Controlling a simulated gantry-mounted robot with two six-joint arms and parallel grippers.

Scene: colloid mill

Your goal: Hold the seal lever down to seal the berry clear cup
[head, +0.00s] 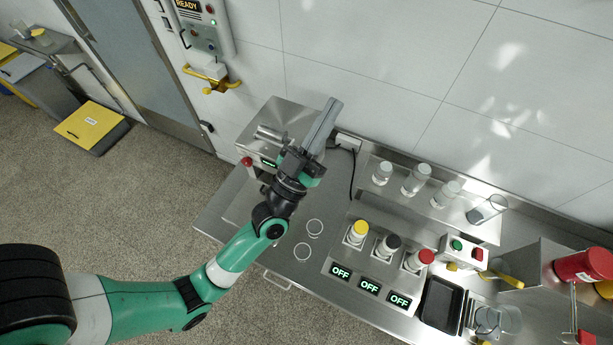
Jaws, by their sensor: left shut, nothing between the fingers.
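A steel machine (283,116), which looks like the sealer, stands at the back left of the bench against the wall. A red knob (247,161) shows at its left front, probably the end of the seal lever. My left gripper (323,124) is shut and empty over the right part of the machine, apart from the red knob. The gripper and wrist hide much of the machine's front. I cannot make out the berry clear cup; it may be hidden behind my arm. My right gripper is not in view.
Yellow, black and red topped dispensers (358,232) stand right of my arm with OFF displays (370,286) in front.

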